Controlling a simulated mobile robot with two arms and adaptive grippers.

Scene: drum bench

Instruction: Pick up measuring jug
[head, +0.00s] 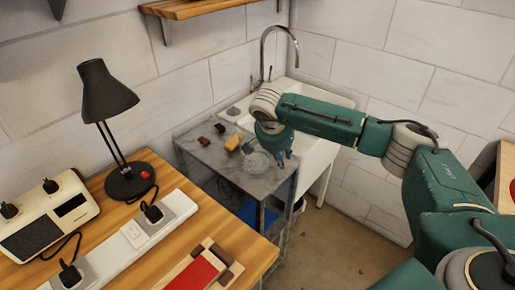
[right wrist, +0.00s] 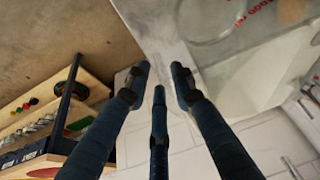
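The measuring jug (head: 257,164) is clear and sits near the front edge of the grey marble-topped table (head: 208,153) in the head view. My right gripper (head: 281,156) hangs just right of the jug and partly overlaps it. In the right wrist view, the clear jug (right wrist: 222,18) with red markings is cut off by the top edge. There the three dark fingers of my right gripper (right wrist: 160,76) are spread with nothing between them, below and left of the jug. Whether any finger touches it is hard to tell. My left gripper is not in view.
A yellow block (head: 232,143) and small dark items (head: 204,141) lie left of and behind the jug. A white sink (head: 310,150) with a tall tap (head: 270,45) stands behind. A wooden bench (head: 90,205) with a black lamp (head: 107,95) is at the left.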

